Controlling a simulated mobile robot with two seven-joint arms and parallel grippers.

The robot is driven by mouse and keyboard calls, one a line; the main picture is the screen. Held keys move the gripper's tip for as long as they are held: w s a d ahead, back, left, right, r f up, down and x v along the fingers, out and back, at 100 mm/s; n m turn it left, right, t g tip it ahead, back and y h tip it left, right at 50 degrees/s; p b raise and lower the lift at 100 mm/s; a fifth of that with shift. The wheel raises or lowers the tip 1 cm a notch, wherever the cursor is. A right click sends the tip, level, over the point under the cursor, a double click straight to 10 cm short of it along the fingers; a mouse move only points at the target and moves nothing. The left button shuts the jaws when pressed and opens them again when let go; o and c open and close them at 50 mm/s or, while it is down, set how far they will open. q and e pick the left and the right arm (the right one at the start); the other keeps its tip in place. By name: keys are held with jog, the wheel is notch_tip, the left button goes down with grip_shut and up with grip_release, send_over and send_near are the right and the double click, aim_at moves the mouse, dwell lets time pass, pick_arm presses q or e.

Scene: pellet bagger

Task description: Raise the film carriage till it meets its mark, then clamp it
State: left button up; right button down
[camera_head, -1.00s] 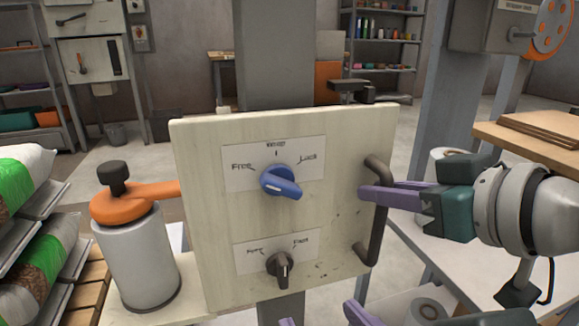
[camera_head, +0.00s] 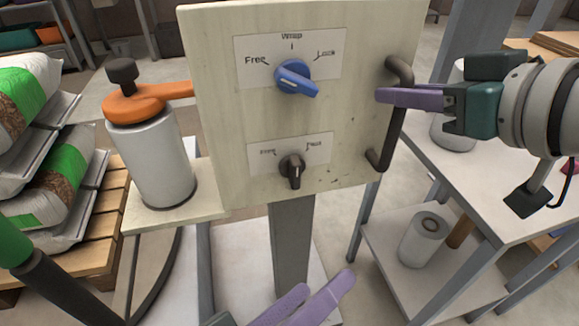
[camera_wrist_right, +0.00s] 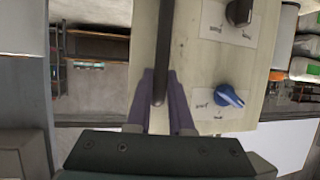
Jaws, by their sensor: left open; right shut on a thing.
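The film carriage shows as a pale upright panel (camera_head: 215,110) on a grey post (camera_head: 291,240). It carries a blue knob (camera_head: 296,78) under a label with "Free" on the left and what seems "Lock" on the right. A smaller dark knob (camera_head: 292,170) sits below. An orange arm (camera_head: 150,101) joins the panel to a grey film roll (camera_head: 155,160). My right gripper (camera_head: 385,96) is shut on the dark handle (camera_head: 378,158) at the panel's right edge; the right wrist view shows its fingers around the bar (camera_wrist_right: 163,60). My left gripper (camera_head: 310,305) is open and empty below the panel. I cannot make out the mark.
Filled bags (camera_head: 30,170) on a wooden pallet (camera_head: 105,235) stand at the left. A white table (camera_head: 470,190) at the right holds one roll on top and another roll (camera_head: 422,240) on its lower shelf.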

aim_at(292, 179)
pick_arm(q)
jog(key=w+a+r+n+t+y, duration=0.2)
jog(key=w+a+r+n+t, duration=0.15)
jog(key=a+n, duration=0.5)
jog(key=shift+t, duration=0.55)
jog(key=x, duration=0.9)
jog(key=shift+s+d, duration=0.15)
jog(key=shift+d, duration=0.05)
jog(key=shift+x, duration=1.25)
jog(key=shift+f, duration=0.15)
jog(key=c, duration=1.4)
